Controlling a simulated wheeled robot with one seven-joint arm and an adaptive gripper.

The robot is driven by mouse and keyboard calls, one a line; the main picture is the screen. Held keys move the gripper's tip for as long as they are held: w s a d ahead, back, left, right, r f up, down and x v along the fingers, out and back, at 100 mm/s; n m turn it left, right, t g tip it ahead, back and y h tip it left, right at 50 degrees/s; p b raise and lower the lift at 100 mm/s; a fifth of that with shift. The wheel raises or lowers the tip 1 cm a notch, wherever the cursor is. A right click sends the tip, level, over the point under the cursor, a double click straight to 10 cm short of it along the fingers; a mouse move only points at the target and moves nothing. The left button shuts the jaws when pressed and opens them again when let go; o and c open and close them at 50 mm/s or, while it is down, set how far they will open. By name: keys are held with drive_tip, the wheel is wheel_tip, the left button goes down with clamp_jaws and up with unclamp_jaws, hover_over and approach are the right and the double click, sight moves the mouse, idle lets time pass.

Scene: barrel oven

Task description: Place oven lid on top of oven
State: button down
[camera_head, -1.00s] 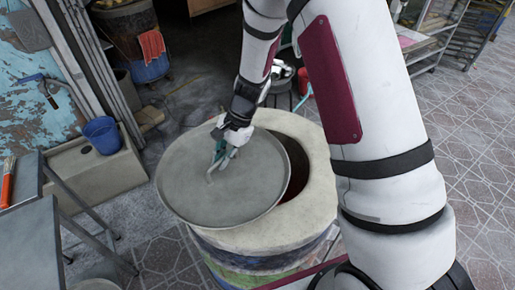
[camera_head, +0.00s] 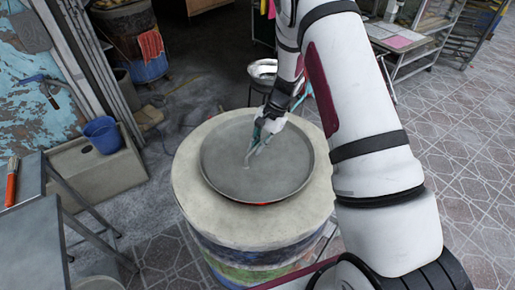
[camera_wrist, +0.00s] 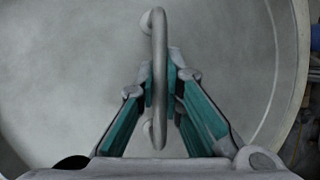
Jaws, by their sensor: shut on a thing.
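The round grey oven lid (camera_head: 222,165) is over the top of the barrel oven (camera_head: 200,208). It covers nearly all of the opening; a thin red sliver shows under its near edge. I cannot tell whether it rests flat or is held slightly above the rim. My gripper (camera_head: 257,142) is shut on the lid's handle (camera_head: 253,170), above the lid. In the wrist view, the handle (camera_wrist: 159,50) runs between the teal-padded fingers of my gripper (camera_wrist: 161,88), and the lid (camera_wrist: 80,60) fills most of the picture.
A grey table (camera_head: 35,235) stands at the left, near a stone basin (camera_head: 90,172) with a blue bucket (camera_head: 102,135). A metal bowl (camera_head: 262,72) on a stool is behind the oven.

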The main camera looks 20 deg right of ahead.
drive_tip(key=shift+w+f, duration=0.1)
drive_tip(key=shift+f, duration=0.5)
drive_tip(key=shift+f, duration=0.1)
drive_tip(key=c, duration=1.7)
unclamp_jaws()
